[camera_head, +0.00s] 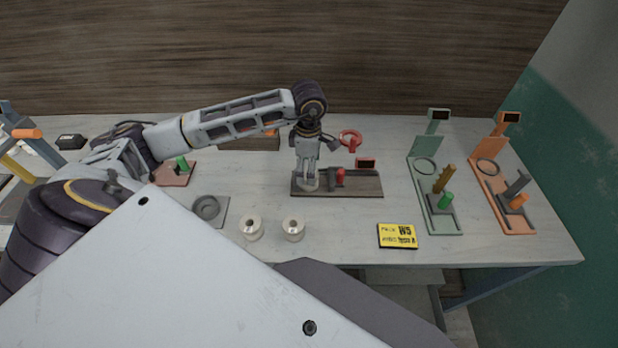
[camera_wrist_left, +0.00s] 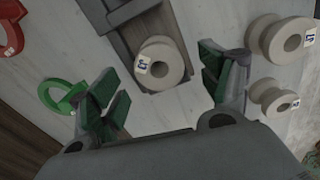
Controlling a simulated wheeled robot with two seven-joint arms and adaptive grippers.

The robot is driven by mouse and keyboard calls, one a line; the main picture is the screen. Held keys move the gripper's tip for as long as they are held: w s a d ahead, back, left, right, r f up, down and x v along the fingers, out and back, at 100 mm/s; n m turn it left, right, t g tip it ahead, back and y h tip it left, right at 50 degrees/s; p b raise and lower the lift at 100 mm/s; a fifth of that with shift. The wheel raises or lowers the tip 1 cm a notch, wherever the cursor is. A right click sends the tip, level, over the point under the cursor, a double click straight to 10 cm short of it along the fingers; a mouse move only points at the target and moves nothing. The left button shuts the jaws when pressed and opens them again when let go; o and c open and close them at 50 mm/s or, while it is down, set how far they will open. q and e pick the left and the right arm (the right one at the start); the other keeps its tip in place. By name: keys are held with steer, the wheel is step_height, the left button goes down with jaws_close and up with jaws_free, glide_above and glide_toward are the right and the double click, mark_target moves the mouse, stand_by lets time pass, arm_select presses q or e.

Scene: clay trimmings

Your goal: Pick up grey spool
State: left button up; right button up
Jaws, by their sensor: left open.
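A pale grey spool (camera_wrist_left: 161,63) with a small white tag sits by a dark wooden holder in the left wrist view. In the head view this spool (camera_head: 309,185) is at the left end of the dark board (camera_head: 355,190), partly hidden by my gripper. My left gripper (camera_wrist_left: 163,88) is open, its green-padded fingers on either side of the spool's near side, with a gap at each side. In the head view my left gripper (camera_head: 308,172) points down over it. Two similar spools (camera_head: 251,228) (camera_head: 292,229) stand on the table in front. My right gripper is out of view.
The board also carries a red part (camera_head: 340,177). A red ring (camera_head: 350,138) is behind it. A yellow label card (camera_head: 398,236) lies front right. A green stand (camera_head: 446,222) and an orange stand (camera_head: 489,205) are at right. A grey round dish (camera_head: 206,207) is at left.

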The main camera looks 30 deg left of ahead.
mark_target(306, 188)
arm_select(q)
step_height(306, 188, down, 3)
steer(key=shift+r, duration=0.15)
steer(key=shift+f, duration=0.2)
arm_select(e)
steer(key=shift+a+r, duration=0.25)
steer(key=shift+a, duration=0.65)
arm_select(q)
steer(key=shift+c, duration=0.4)
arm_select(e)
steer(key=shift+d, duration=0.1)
arm_select(q)
steer(key=c, duration=0.9)
steer(key=shift+c, duration=1.4)
steer(key=shift+w, duration=0.1)
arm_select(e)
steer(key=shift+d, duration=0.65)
